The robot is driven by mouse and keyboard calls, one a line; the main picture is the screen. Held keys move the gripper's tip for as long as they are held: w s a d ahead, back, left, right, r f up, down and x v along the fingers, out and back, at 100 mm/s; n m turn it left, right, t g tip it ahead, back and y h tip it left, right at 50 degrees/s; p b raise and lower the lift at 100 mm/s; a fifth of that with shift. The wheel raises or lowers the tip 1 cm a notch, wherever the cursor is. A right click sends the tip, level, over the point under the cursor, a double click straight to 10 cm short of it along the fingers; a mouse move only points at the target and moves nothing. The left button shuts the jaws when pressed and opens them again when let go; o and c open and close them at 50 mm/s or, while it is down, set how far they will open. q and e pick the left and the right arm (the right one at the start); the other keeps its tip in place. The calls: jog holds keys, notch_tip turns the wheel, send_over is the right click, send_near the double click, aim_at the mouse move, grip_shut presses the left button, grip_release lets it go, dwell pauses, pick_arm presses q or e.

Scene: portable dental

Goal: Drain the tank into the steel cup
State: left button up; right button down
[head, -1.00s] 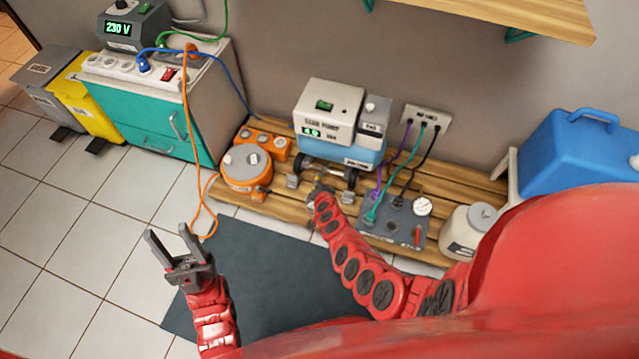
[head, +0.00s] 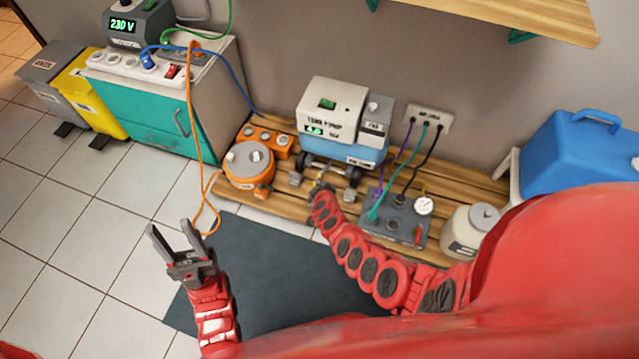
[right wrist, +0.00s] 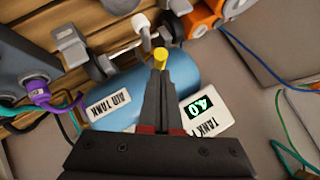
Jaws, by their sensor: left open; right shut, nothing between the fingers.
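The blue air tank (head: 355,152) lies on its side under a white unit on the wooden pallet; its label shows in the right wrist view (right wrist: 183,82). In the head view the right gripper (head: 318,188) is at the tank's front. A pale rounded piece (right wrist: 141,23) is near the knob. I cannot clearly identify the steel cup. My left gripper (head: 172,235) is open and empty over the floor.
An orange round device (head: 250,165) stands left of the tank. A grey panel (head: 400,225) with cables and a gauge stands right of it, and a pale canister (head: 470,232) further right. A dark mat (head: 260,270) lies in front of the pallet.

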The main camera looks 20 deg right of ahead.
jog(key=shift+w+d, duration=0.3)
jog(key=shift+d, duration=0.35)
jog(key=shift+r, duration=0.15)
jog(key=d+r+p+v, duration=0.1)
jog(key=d+p+v, duration=0.1)
jog(key=p+v, duration=0.6)
jog(key=shift+w+d+r+v, duration=0.25)
jog(key=shift+r+v, duration=0.15)
jog(key=shift+v, duration=1.75)
